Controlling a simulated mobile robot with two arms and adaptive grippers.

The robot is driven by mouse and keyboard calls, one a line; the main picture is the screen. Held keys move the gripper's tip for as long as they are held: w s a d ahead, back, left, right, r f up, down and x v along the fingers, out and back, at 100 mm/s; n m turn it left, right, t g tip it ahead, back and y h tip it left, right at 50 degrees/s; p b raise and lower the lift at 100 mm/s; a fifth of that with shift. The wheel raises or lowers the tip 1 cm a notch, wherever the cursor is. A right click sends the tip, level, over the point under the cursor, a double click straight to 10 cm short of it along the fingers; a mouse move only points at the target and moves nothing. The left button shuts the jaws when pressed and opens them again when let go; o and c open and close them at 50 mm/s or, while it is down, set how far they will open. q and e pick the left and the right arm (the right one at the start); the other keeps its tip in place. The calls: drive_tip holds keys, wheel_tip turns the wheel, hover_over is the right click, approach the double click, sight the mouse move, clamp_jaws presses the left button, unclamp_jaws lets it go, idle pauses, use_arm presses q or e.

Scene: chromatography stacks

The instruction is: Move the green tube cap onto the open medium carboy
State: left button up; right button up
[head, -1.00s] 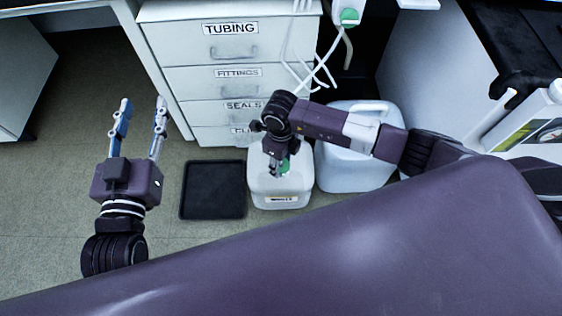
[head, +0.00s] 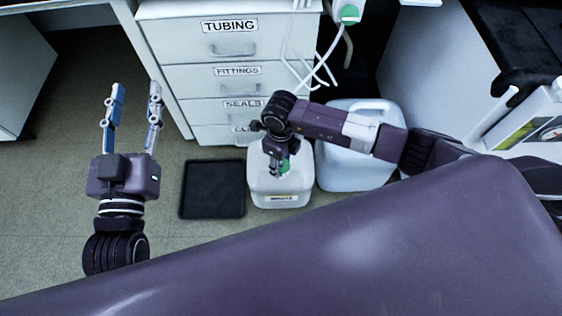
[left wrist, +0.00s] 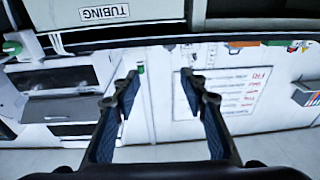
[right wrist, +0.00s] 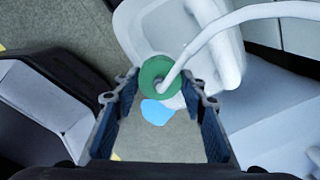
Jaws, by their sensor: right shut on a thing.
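The green tube cap (right wrist: 158,75) has a white tube running from its top and sits between the fingertips of my right gripper (right wrist: 160,88), which is shut on it. In the head view the cap (head: 285,166) shows beside my right gripper (head: 278,170), over the white carboy (head: 290,192) in front of the drawers. The carboy's mouth is largely hidden, and I cannot tell whether the cap touches it. A light-blue patch (right wrist: 155,113) shows just below the cap. My left gripper (head: 136,92) is open and empty, away to the left.
A second, larger white carboy (head: 352,172) stands close on the right. A black tray (head: 212,190) lies on the floor to the left. The labelled drawer unit (head: 232,75) is behind, with white tubes (head: 318,72) hanging in front. Open floor lies left of the tray.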

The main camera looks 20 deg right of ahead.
use_arm(q)
drive_tip(key=shift+r, duration=0.25)
use_arm(e)
drive_tip(key=shift+f, duration=0.1)
use_arm(q)
drive_tip(key=shift+s+d+r+t+h+b, duration=0.1)
drive_tip(key=shift+s+r+t+h+b, duration=0.1)
drive_tip(key=shift+r+t, duration=0.4)
drive_tip(key=shift+s+d+r+t+h+b, duration=0.15)
drive_tip(key=shift+r+t, duration=0.15)
drive_tip(key=shift+r, duration=0.55)
use_arm(e)
drive_tip(key=shift+f, duration=0.4)
use_arm(q)
drive_tip(key=shift+w, duration=0.1)
use_arm(e)
drive_tip(key=o, duration=1.2)
drive_tip(key=shift+o, duration=0.9)
use_arm(q)
drive_tip(key=shift+a, duration=0.1)
use_arm(e)
drive_tip(key=shift+o, duration=1.4)
drive_tip(key=shift+r, duration=0.1)
